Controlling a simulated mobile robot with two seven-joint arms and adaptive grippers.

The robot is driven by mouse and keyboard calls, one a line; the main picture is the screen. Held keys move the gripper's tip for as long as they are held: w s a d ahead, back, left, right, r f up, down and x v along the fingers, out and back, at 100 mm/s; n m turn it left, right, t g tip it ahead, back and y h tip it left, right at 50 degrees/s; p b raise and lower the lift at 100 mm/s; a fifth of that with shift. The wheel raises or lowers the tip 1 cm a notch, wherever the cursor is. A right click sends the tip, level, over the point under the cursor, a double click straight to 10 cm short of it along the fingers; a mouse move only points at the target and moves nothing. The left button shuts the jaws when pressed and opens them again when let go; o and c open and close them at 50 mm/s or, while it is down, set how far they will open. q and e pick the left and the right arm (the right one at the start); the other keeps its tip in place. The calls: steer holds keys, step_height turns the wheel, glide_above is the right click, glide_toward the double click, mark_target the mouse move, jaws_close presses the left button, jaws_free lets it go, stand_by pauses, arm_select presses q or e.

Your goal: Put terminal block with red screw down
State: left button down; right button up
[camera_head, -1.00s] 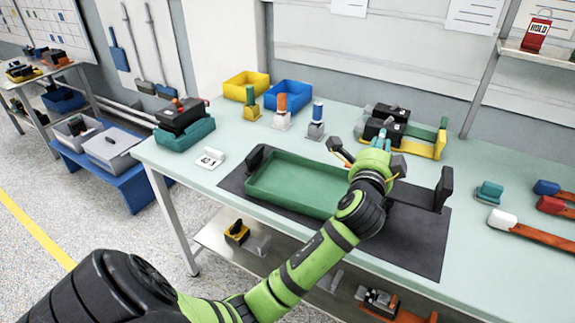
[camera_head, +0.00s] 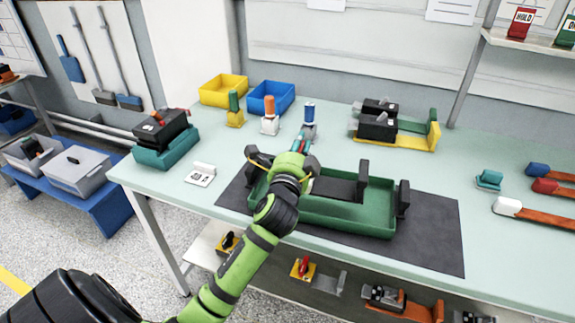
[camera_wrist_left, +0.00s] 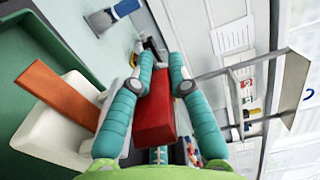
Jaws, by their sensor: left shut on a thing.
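My left gripper (camera_head: 303,155) is over the left end of the green tray (camera_head: 345,216), in front of the blue-topped white piece (camera_head: 308,122). The left wrist view shows its teal fingers (camera_wrist_left: 158,85) closed on a red block (camera_wrist_left: 154,118), likely the terminal block with the red screw; no screw can be made out. A white block (camera_wrist_left: 45,135) with an orange bar shows close below; whether it is joined to the held piece is unclear. The tray's left end is partly hidden by my arm. My right gripper is out of view.
The tray stands on a dark mat (camera_head: 430,240), with black uprights (camera_head: 403,198) by it. Behind are an orange-topped piece (camera_head: 269,115), a yellow bin (camera_head: 223,91) and black breakers (camera_head: 378,126). Orange-handled pieces (camera_head: 535,217) lie right.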

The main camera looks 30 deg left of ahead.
arm_select(q)
steer(key=a, duration=0.1)
steer(key=s+a+f, duration=0.1)
steer(key=s+a, duration=0.1)
steer(key=shift+f, duration=0.6)
step_height(320, 180, down, 4)
steer(key=shift+r, duration=0.1)
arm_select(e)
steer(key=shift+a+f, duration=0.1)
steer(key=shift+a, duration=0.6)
arm_select(q)
steer(key=c, duration=1.6)
jaws_free()
steer(key=o, duration=0.4)
steer(key=shift+o, duration=0.2)
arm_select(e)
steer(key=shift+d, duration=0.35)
